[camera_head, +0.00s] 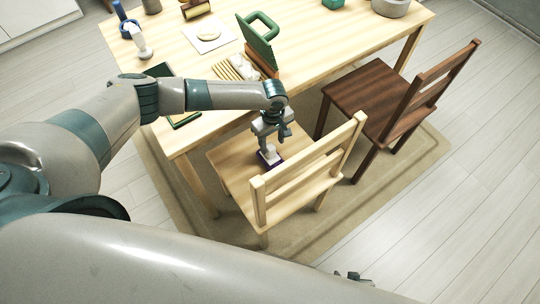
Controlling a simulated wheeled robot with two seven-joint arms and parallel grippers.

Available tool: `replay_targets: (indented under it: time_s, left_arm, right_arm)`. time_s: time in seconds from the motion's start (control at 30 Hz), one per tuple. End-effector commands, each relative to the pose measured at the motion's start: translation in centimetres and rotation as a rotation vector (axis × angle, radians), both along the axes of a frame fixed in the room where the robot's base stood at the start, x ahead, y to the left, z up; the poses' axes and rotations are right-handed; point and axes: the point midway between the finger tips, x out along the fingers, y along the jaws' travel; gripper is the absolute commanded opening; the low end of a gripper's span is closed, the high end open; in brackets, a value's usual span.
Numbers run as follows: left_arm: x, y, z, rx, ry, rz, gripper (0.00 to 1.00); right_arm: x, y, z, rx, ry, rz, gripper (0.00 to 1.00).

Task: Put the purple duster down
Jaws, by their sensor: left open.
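The purple duster (270,160) has a purple base and a pale upright handle. It appears to stand on the seat of the light wooden chair (235,160). My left gripper (268,137) is open and right above the duster, with its fingers at the handle; I cannot tell whether they touch it. A small dark part at the bottom edge appears to be the tip of my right gripper (352,277). The rest of it is hidden behind my own arm, and its jaws cannot be made out.
The light wooden table (330,58) stands behind the chair, with a green-handled item (260,38), a white board (208,35) and a grey bowl (390,7) on it. The chair's backrest (310,165) rises just right of my gripper. A dark brown chair (375,100) stands further right.

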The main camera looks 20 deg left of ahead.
Motion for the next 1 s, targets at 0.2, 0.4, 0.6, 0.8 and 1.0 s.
replay_targets:
  time_s: [0.2, 0.4, 0.6, 0.8, 1.0]
  left_arm:
    - [-0.2, 0.5, -1.8, 0.003, 0.000, 0.000, 0.48]
    - [-0.4, 0.7, -4.3, 0.003, 0.002, 0.001, 0.48]
    - [-0.3, 0.8, -5.1, 0.001, 0.000, 0.000, 0.48]
    - [-0.3, 0.8, -5.1, 0.001, 0.001, 0.000, 0.48]
    - [-0.3, 0.8, -5.1, 0.001, 0.001, 0.000, 0.48]
  right_arm:
    - [0.1, 0.0, 0.1, 0.001, -0.007, 0.000, 0.31]
    - [-0.1, 0.1, -0.2, 0.002, -0.003, -0.001, 0.31]
    - [-0.3, 0.3, -0.2, 0.003, 0.011, -0.001, 0.31]
    - [0.1, 0.6, 0.1, 0.007, 0.002, -0.003, 0.31]
    - [0.1, 0.6, 0.1, 0.007, 0.001, -0.003, 0.31]
